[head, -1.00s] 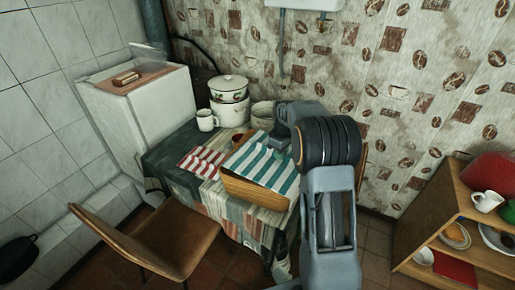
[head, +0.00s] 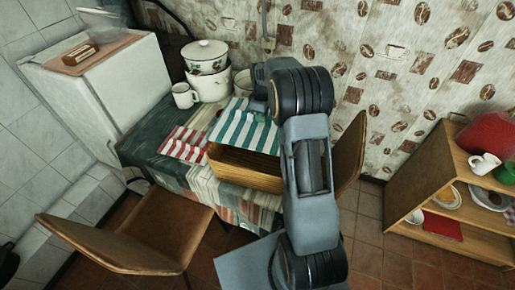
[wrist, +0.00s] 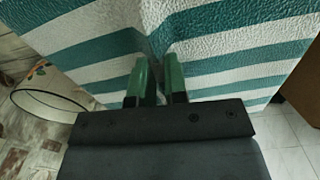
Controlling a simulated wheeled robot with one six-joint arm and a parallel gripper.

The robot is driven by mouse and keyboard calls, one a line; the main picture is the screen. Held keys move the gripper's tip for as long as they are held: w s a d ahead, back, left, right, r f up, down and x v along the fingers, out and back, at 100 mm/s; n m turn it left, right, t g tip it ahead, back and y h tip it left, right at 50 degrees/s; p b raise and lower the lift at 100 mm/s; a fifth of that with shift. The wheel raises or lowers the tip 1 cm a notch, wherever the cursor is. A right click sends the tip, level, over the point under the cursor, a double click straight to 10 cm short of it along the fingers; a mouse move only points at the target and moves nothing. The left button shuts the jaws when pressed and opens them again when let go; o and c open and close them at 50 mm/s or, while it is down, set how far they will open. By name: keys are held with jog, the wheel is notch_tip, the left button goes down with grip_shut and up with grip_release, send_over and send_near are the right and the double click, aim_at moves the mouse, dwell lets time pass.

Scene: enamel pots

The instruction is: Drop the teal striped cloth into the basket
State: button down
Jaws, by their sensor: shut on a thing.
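The teal and white striped cloth (head: 240,128) hangs spread out at the back of the wooden basket (head: 245,180), hiding the basket's rear part. It also fills the upper wrist view (wrist: 90,45). My gripper (wrist: 157,78) is shut on the cloth, with a fold pinched between its green fingertips. In the head view my arm hides most of the gripper. The basket stands on the table near its front edge, and its front inside shows. I cannot tell whether the cloth's lower edge touches the basket.
A red striped cloth (head: 185,144) lies left of the basket. A white mug (head: 185,95), a lidded enamel pot (head: 207,58) and another pot (head: 243,83) stand behind. A chair (head: 140,240) is in front of the table. A shelf (head: 425,175) with dishes stands at right.

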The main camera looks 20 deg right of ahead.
jog(key=shift+f+b, duration=0.75)
jog(key=shift+f, duration=0.7)
jog(key=c, duration=1.1)
grip_release()
jog(key=shift+r, duration=0.1)
notch_tip(320, 180, up, 14)
jog(key=shift+f, duration=0.15)
